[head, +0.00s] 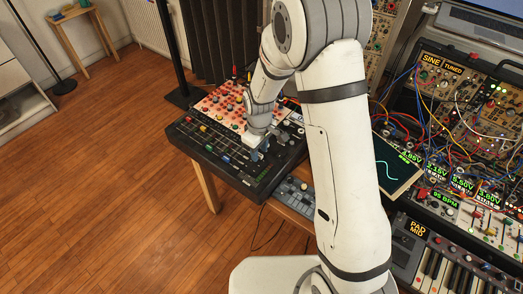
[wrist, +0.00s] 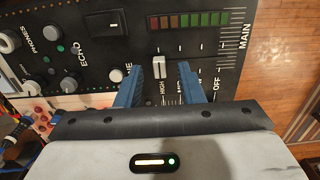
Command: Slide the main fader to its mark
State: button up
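The black mixer (head: 190,137) lies on a wooden stand in the head view. My gripper (head: 257,154) is low over its right part, and its blue fingers hide the panel there. In the wrist view the fingers of my gripper (wrist: 159,70) are apart. A white fader cap (wrist: 159,66) stands between the fingertips, with a gap on each side. The word MAIN (wrist: 245,36) is printed on the panel to the right, beside a scale of ticks. The word OFF (wrist: 218,81) is right of the right finger. I cannot tell which tick is the mark.
A level meter (wrist: 188,20) with red and green segments lies beyond the cap. Knobs and a switch (wrist: 105,24) are on the left. In the head view, synth modules (head: 455,130) with cables and a keyboard (head: 450,260) are on the right. The wooden floor (head: 110,190) is clear.

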jog(key=shift+f, duration=0.6)
grip_shut()
